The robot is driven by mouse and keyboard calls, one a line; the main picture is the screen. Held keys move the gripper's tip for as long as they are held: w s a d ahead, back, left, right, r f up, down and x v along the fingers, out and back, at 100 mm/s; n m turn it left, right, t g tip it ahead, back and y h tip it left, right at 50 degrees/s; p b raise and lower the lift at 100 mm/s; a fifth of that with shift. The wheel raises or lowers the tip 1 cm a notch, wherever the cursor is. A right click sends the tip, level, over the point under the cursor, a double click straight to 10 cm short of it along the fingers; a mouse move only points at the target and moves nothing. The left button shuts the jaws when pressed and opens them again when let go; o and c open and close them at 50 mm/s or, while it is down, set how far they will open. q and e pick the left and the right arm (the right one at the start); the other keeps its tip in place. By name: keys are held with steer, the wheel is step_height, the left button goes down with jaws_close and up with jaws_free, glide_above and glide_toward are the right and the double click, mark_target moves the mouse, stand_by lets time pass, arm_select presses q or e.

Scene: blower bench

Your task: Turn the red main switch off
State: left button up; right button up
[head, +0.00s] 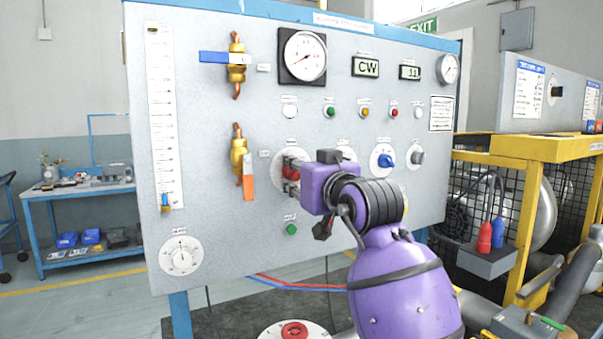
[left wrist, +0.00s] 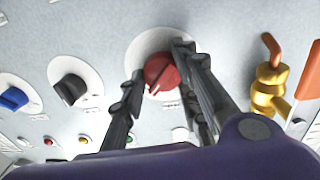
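The red main switch (head: 291,173) is a red rotary knob on a round white plate, in the middle of the grey panel (head: 220,110). It also shows in the left wrist view as a red knob (left wrist: 160,72) with a small pale mark on its edge. My left gripper (head: 290,174) is at the knob, its fingers above and below it in the head view. In the left wrist view its fingers (left wrist: 157,68) are spread on either side of the knob, with a small gap at the left one. My purple wrist hides panel parts to the right. My right gripper is not in view.
A blue-handled valve (head: 236,58) and an orange-handled valve (head: 240,160) stand out left of the switch. A blue knob (head: 386,160) and a grey knob (head: 417,158) are to its right. A green button (head: 291,229) sits below. A red mushroom button (head: 294,331) is lower down.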

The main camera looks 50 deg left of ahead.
arm_select(q)
steer(key=shift+w, duration=0.15)
steer(key=c, duration=0.4)
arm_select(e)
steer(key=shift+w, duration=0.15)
arm_select(q)
steer(key=shift+o, duration=0.2)
steer(key=shift+d, duration=0.1)
steer(key=n+b, duration=0.3)
steer(key=n, duration=0.3)
steer(key=n+y+b, duration=0.1)
steer(key=n+b, duration=0.2)
steer(key=n, duration=0.3)
steer(key=r+n+b, duration=0.1)
steer(key=n+b, duration=0.2)
steer(key=n, duration=0.4)
steer(key=shift+r+g+y, duration=0.1)
steer(key=shift+g+y, duration=0.2)
steer(key=shift+g, duration=0.1)
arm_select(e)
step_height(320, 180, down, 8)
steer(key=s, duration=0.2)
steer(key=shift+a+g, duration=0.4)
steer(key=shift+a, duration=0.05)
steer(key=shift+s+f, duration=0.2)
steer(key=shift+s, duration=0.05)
arm_select(q)
steer(key=o, duration=1)
steer(key=shift+s, duration=0.2)
